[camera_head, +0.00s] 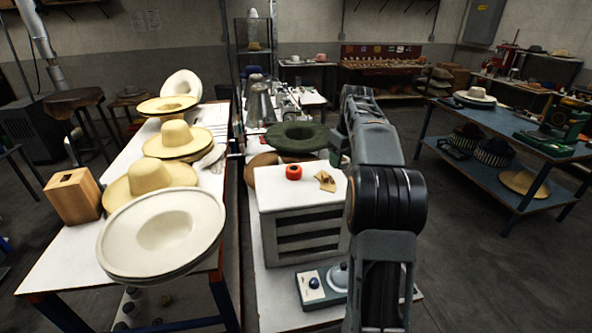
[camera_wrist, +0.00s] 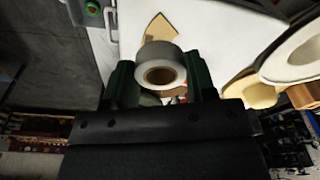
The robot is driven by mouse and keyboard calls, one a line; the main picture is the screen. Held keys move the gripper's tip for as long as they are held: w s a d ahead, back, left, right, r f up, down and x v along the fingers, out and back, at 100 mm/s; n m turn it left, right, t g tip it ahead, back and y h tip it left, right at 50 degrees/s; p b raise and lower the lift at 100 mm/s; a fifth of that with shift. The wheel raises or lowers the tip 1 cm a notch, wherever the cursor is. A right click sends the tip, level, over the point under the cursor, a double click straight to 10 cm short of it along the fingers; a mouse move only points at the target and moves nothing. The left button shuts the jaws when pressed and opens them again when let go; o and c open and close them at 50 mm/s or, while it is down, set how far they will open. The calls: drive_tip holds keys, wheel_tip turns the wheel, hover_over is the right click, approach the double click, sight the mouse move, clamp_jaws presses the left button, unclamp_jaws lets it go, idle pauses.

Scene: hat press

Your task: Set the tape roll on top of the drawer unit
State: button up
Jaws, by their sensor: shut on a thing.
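The white drawer unit (camera_head: 300,215) with dark drawer gaps stands on a white table in the head view. A grey tape roll (camera_wrist: 160,52) with a brown core shows in the wrist view. My gripper (camera_wrist: 160,78) is shut on it, with a green finger on each side. A white surface lies behind the roll in the wrist view; the gap between them is hard to judge. In the head view my arm hides the held roll and most or all of my gripper.
A teal device (camera_head: 318,287) stands in front. Straw hats (camera_head: 163,232) fill the left table. The unit's front top is bare.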

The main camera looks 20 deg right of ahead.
sight(296, 192)
drive_tip(key=shift+w+d+r, duration=0.1)
drive_tip(key=shift+w+r, duration=0.1)
drive_tip(key=shift+r, duration=0.35)
drive_tip(key=w+a+f, duration=0.1)
drive_tip(key=a, duration=0.1)
drive_tip(key=w+a+f+p, duration=0.1)
drive_tip(key=a, duration=0.2)
drive_tip(key=w+a+f+p, duration=0.1)
drive_tip(key=w+a, duration=0.1)
drive_tip(key=shift+a, duration=0.2)
drive_tip(key=a+f, duration=0.1)
drive_tip(key=w+a+f, duration=0.1)
drive_tip(key=f, duration=0.1)
drive_tip(key=shift+w+a+f+p, duration=0.15)
drive_tip(key=shift+w+f+p, duration=0.1)
drive_tip(key=shift+p, duration=0.1)
drive_tip(key=shift+w+a+f, duration=0.2)
drive_tip(key=shift+a+f, duration=0.25)
drive_tip(key=shift+f, duration=0.15)
drive_tip(key=f, duration=0.1)
drive_tip(key=a+f+p, duration=0.1)
drive_tip(key=f+p, duration=0.1)
drive_tip(key=f, duration=0.1)
drive_tip(key=shift+w+a, duration=0.15)
drive_tip(key=shift+w, duration=0.15)
drive_tip(key=shift+f, duration=0.35)
